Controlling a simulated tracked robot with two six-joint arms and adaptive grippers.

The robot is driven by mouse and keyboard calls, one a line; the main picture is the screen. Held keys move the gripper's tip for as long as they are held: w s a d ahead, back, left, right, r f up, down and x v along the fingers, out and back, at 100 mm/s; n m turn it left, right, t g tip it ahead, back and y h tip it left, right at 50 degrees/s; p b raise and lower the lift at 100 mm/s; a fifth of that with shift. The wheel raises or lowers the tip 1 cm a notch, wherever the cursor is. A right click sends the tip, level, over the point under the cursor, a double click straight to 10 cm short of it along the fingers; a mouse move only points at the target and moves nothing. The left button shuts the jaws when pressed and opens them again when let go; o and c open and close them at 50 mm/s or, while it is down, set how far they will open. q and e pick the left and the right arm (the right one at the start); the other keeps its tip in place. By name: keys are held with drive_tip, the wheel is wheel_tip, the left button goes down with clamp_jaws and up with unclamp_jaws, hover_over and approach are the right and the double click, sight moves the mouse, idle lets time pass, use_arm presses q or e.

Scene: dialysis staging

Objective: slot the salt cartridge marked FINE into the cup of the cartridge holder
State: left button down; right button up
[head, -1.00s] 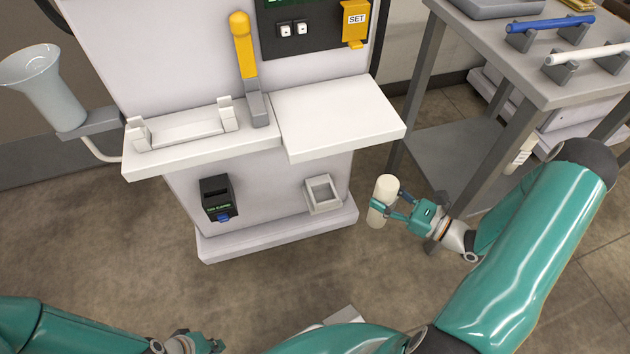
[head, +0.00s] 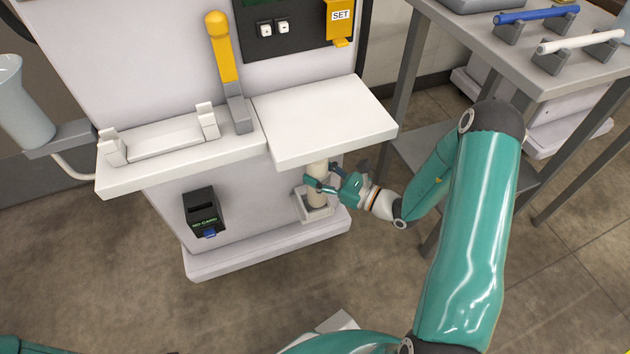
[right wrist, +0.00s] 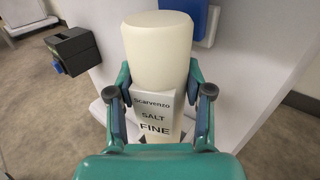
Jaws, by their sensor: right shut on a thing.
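My right gripper (head: 325,187) is shut on the salt cartridge (head: 317,183), a cream cylinder. In the right wrist view the cartridge (right wrist: 158,55) stands between the two fingers, and its label reads "Scarvenzo SALT FINE". The cartridge holder (head: 303,208) is a light square cup low on the front of the white machine. In the head view the cartridge is upright with its lower end at the cup's opening. I cannot tell how deep it sits. The machine's shelf hides the cartridge's top in the head view. My left gripper is out of view.
The white shelf (head: 325,120) juts out just above the cartridge. A black box (head: 203,212) with a blue tab is on the machine front to the left. A grey table (head: 560,85) with blue and white bars stands at the right. Floor in front is clear.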

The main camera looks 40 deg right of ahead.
drive_tip(key=shift+w+a, duration=0.3)
drive_tip(key=shift+w, duration=0.25)
wheel_tip(320, 180, down, 4)
drive_tip(key=shift+r+b, duration=0.2)
drive_tip(key=shift+b, duration=0.95)
drive_tip(key=shift+r, duration=0.1)
drive_tip(key=o, duration=1.3)
drive_tip(key=shift+s+d, duration=0.1)
